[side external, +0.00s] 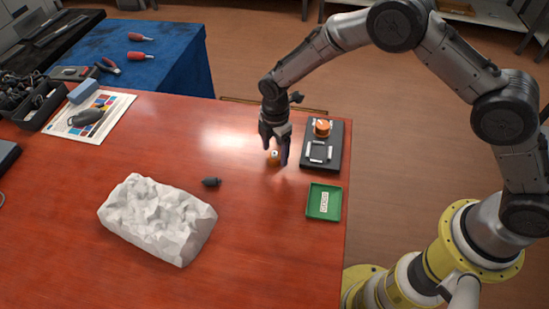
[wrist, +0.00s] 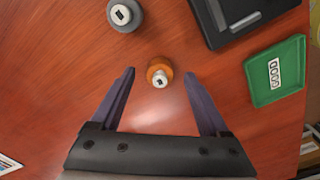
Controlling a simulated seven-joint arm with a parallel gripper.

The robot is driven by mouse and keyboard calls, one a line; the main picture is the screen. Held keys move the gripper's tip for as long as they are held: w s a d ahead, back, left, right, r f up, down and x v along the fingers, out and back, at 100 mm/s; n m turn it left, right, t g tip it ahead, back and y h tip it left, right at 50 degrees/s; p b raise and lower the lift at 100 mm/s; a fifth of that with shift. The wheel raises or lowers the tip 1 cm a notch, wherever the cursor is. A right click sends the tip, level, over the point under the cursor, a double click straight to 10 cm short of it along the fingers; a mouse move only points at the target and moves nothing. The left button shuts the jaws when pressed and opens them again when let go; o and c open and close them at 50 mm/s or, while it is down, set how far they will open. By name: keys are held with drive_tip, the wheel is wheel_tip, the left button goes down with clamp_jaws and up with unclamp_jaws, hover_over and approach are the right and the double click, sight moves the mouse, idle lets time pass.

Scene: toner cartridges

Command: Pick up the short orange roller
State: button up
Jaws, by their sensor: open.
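A small orange roller (wrist: 160,80) with a pale end cap stands upright on the red table in the wrist view. In the side view it (side external: 273,159) shows partly behind my fingers. My gripper (wrist: 160,72) is open, pointing down, with one finger on each side of the roller and a gap on both sides. In the side view my gripper (side external: 275,156) is low over the table around it. Another orange piece (side external: 322,127) sits on the black tray, right of my gripper. I cannot compare their lengths well.
The black tray (side external: 312,165) and a green tray (side external: 334,190) lie to the right, near the table edge. A dark grey roller (side external: 211,182) lies to the left; a grey round piece (wrist: 122,16) shows in the wrist view. A white rock-like block (side external: 158,220) is farther left.

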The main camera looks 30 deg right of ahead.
clamp_jaws()
drive_tip(key=shift+r, duration=0.1)
idle(0.3)
